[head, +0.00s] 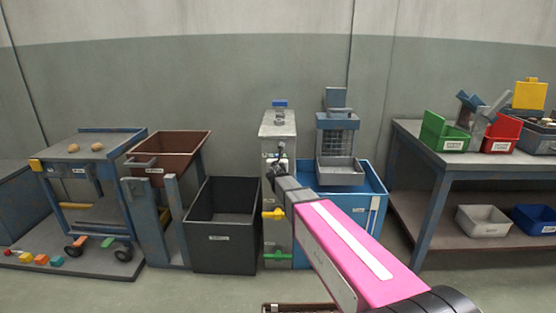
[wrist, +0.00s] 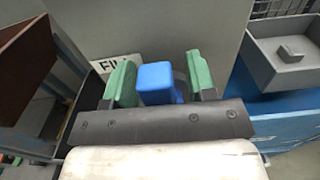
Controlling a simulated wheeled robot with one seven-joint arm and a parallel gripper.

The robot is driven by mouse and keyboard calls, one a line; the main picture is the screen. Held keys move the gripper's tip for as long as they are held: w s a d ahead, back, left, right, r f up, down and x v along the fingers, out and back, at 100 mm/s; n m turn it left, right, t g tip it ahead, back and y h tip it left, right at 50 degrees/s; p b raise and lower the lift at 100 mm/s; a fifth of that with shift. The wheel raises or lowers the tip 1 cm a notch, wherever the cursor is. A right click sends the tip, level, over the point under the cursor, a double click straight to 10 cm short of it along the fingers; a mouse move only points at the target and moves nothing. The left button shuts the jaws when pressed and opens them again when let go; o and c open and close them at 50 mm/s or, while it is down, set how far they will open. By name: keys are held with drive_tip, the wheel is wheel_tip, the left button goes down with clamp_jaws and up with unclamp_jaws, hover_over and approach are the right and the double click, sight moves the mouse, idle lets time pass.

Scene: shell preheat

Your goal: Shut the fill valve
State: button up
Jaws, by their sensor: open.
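The fill valve's blue handle (wrist: 158,84) shows in the wrist view, in front of a grey panel with a white label (wrist: 118,67) whose visible letters begin "FI". My gripper (wrist: 160,78) is open, with one green fingertip on each side of the blue handle. The left finger looks very close to it; I cannot tell whether it touches. In the head view, my gripper (head: 276,172) is at the front of the grey cabinet (head: 278,130), and my arm hides the valve there.
A yellow handle (head: 273,214) and a green handle (head: 277,256) sit lower on the cabinet. A black bin (head: 222,240) stands to the left and a blue tub (head: 372,180) to the right. A workbench (head: 400,150) with small bins is farther right. Floor is free in front.

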drive_tip(key=shift+w, duration=0.1)
clamp_jaws()
drive_tip(key=shift+a+n, duration=0.15)
drive_tip(key=shift+n, duration=0.15)
drive_tip(key=a+f+n, duration=0.5)
drive_tip(key=n, duration=1.2)
drive_tip(key=shift+a+f, duration=0.15)
drive_tip(key=shift+f, duration=0.2)
drive_tip(key=shift+w+n, duration=0.1)
drive_tip(key=shift+n, duration=0.2)
